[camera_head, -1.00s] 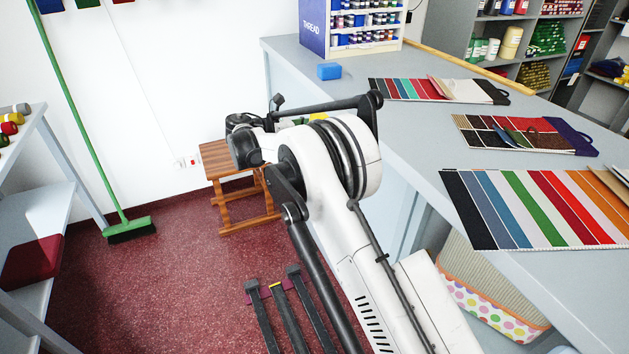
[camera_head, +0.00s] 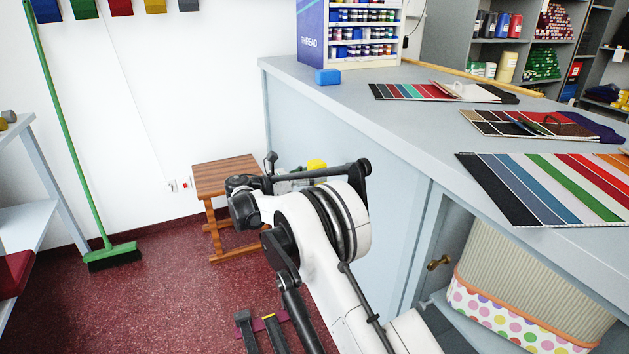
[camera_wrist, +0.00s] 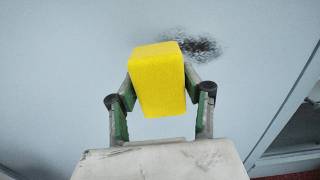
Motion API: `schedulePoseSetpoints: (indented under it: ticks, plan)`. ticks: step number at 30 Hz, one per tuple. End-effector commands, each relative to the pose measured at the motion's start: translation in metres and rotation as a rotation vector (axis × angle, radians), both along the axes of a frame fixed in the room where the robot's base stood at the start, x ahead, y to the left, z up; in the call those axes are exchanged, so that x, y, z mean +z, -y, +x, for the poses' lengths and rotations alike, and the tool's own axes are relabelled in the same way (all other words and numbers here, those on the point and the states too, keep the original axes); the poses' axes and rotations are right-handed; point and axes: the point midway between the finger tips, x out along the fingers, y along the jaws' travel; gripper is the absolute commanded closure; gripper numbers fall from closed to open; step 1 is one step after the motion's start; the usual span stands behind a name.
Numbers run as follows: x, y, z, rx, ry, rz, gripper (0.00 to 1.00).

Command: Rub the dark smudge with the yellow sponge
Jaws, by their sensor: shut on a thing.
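The yellow sponge (camera_wrist: 158,82) is held between the two fingers of my gripper (camera_wrist: 160,95) in the wrist view. Its top shows in the head view (camera_head: 316,166), beyond my arm. The dark smudge (camera_wrist: 202,48) is a blotch on the pale blue-grey panel, just behind and to the right of the sponge's upper end. The sponge hides part of its left side; whether the two touch cannot be told. In the head view my arm reaches to the counter's side face, and the smudge does not show there.
The counter (camera_head: 300,95) carries a blue block (camera_head: 328,77), a thread rack (camera_head: 362,30) and swatch cards (camera_head: 540,185). A wooden stool (camera_head: 226,178) stands beside my wrist at the wall. A green broom (camera_head: 75,140) leans at left. An open cabinet holds a dotted basket (camera_head: 515,315).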

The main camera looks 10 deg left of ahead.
Motion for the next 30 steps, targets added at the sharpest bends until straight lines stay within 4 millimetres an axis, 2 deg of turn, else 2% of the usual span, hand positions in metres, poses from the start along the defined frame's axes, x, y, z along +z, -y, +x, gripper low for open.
schedulePoseSetpoints:
  ticks: [8, 21, 30]
  plan:
    - [0.001, 0.013, 0.008, 0.0, 0.0, 0.0, 0.91]
    - [0.001, 0.047, 0.028, -0.001, 0.0, 0.001, 0.91]
    - [0.001, 0.05, 0.031, 0.0, -0.001, 0.001, 0.91]
